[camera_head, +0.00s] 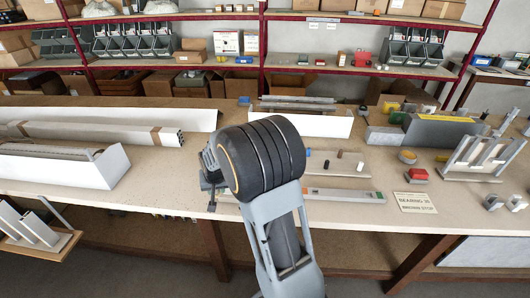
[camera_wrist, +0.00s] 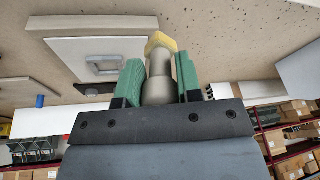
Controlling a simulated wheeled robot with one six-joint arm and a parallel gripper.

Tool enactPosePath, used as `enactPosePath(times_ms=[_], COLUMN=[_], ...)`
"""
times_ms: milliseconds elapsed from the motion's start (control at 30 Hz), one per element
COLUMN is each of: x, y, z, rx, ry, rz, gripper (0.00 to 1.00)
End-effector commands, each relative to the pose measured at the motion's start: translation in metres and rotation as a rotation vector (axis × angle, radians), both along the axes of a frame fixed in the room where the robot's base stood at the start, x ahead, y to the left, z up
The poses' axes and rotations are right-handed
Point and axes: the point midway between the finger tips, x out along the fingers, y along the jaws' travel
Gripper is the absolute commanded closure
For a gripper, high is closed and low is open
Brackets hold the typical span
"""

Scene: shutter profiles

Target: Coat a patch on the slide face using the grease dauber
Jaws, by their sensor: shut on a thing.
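My gripper (camera_wrist: 160,82) is shut on the grease dauber in the wrist view. The dauber has a grey-beige round handle (camera_wrist: 158,88) between two green fingers and a yellow head (camera_wrist: 160,42) beyond the fingertips. The head appears against the speckled bench top; I cannot tell whether it touches it. A pale grey plate (camera_wrist: 70,50) with a raised metal frame (camera_wrist: 104,66) lies left of the dauber; I cannot tell whether this is the slide face. In the camera_head view my black wrist link hides the dauber and fingers.
The bench (camera_head: 285,225) holds a long white box (camera_head: 62,165), a flat grey bar (camera_head: 345,196), a red-topped block (camera_head: 417,175) and a printed card (camera_head: 414,203). A rack (camera_head: 480,160) of upright profiles stands right. The front right bench surface has free room.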

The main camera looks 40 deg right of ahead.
Motion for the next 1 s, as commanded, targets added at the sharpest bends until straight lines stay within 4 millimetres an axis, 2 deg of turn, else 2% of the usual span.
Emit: enactPosePath(times_ms=[33, 200, 300, 400, 500, 667, 1000], x=[-0.003, -0.018, -0.028, -0.037, -0.041, -0.044, -0.043], y=[-0.027, -0.097, -0.129, -0.152, -0.165, -0.171, -0.170], z=[0.012, 0.037, 0.050, 0.059, 0.065, 0.063, 0.032], rx=[0.028, 0.125, 0.171, 0.205, 0.225, 0.238, 0.238], ry=[-0.002, -0.006, -0.010, -0.013, -0.015, -0.015, -0.014], rz=[-0.050, -0.155, -0.198, -0.226, -0.239, -0.243, -0.242], gripper=[0.91, 0.91, 0.91, 0.91, 0.91, 0.91, 0.91])
